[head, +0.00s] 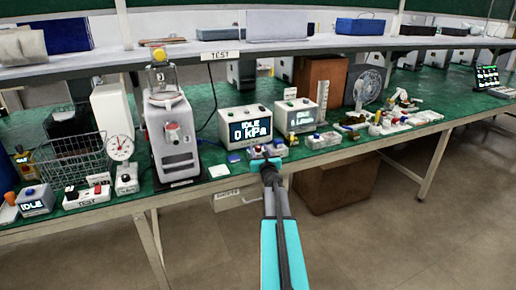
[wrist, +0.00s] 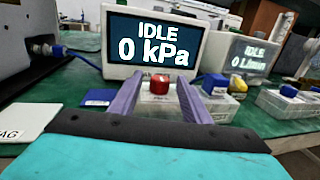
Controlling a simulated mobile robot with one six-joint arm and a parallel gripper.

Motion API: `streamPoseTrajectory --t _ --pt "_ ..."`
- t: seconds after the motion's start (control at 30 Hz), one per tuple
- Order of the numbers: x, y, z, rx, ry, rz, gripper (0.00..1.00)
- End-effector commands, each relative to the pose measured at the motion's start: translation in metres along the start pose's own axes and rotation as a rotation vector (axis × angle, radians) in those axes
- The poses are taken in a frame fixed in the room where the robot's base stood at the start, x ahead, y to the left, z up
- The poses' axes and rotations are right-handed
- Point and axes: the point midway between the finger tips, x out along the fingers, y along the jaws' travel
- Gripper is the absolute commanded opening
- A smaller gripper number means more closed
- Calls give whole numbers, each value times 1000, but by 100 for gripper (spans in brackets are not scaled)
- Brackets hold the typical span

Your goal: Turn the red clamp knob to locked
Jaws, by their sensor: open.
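A red knob-like part (head: 172,127) is on the front of the pale grey canister pump (head: 170,150), left of centre in the head view. Its lock position cannot be read. My gripper (head: 268,163) is over the table's front edge, right of and apart from the pump. In the wrist view my gripper (wrist: 159,92) is open, with purple fingers spread. A small red cap (wrist: 159,84) on a clear box (wrist: 158,103) shows between and beyond the fingers, which do not grip it. The pump's red part is not seen in the wrist view.
A display box (head: 247,127) reading IDLE 0 kPa stands behind my gripper, with a second display box (head: 297,116) to its right. Small lidded boxes (wrist: 216,100) sit close by. A wire basket (head: 75,155) and a dial gauge (head: 120,147) stand left of the pump.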

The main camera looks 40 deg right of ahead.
Motion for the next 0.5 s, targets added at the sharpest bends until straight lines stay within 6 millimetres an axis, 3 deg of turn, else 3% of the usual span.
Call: streamPoseTrajectory --t 0.2,0.5 --pt "19 -1 0 0 0 0 43" --pt "27 -1 0 1 0 -1 43"
